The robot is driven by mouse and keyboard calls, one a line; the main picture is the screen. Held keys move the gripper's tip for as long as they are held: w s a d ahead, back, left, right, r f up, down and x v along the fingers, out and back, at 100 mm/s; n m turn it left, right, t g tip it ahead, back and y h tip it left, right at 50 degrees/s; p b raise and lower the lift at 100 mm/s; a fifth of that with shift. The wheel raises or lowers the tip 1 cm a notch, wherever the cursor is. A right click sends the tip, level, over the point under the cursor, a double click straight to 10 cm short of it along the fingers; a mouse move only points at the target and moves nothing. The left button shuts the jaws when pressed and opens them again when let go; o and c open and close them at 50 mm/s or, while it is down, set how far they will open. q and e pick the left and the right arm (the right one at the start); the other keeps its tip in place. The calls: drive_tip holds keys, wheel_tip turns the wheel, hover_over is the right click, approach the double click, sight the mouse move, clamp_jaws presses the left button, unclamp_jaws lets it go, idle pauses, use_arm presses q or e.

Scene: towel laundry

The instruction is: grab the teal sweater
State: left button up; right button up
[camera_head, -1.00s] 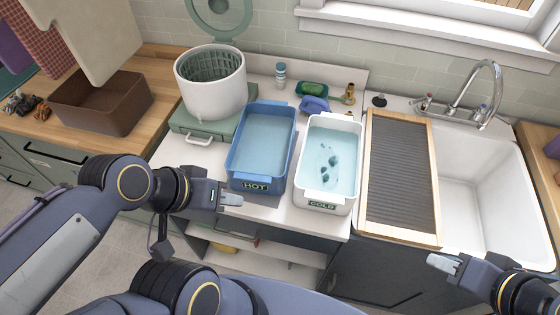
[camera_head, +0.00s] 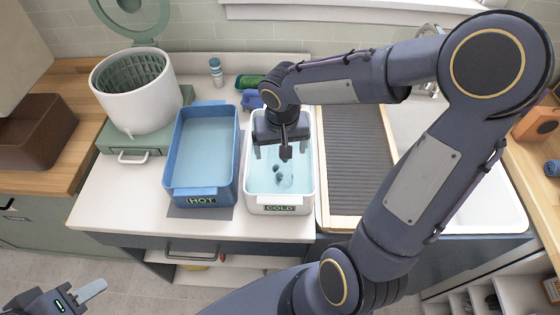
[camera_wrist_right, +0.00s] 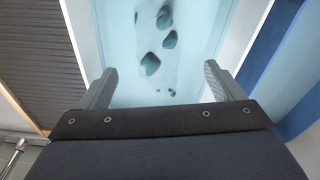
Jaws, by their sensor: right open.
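Dark teal patches (camera_head: 279,174), likely parts of the teal sweater, show in the water of the white COLD tub (camera_head: 281,209). Most of the garment is under the water and hard to make out. The patches also show in the right wrist view (camera_wrist_right: 151,64), ahead of and between the fingers. My right gripper (camera_head: 284,153) is open above the COLD tub, pointing down, with nothing between its fingers (camera_wrist_right: 158,74). My left gripper (camera_head: 92,290) is at the lower left, away from the tubs; its finger gap cannot be made out.
The blue HOT tub (camera_head: 204,188) stands just left of the COLD tub. A ribbed washboard (camera_head: 352,150) lies to the right, beside the sink (camera_head: 490,205). A white spinner basket (camera_head: 135,97) and a brown box (camera_head: 35,135) are on the left. The counter front is clear.

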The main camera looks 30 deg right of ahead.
sight(281, 160)
drive_tip(key=f, duration=0.2)
drive_tip(key=w+f, duration=0.1)
drive_tip(key=f, duration=0.2)
drive_tip(key=d+f+p, duration=0.1)
drive_tip(key=f, duration=0.1)
drive_tip(key=shift+w+f, duration=0.15)
drive_tip(key=shift+f, duration=0.1)
drive_tip(key=c, duration=1.7)
drive_tip(key=shift+r, duration=0.1)
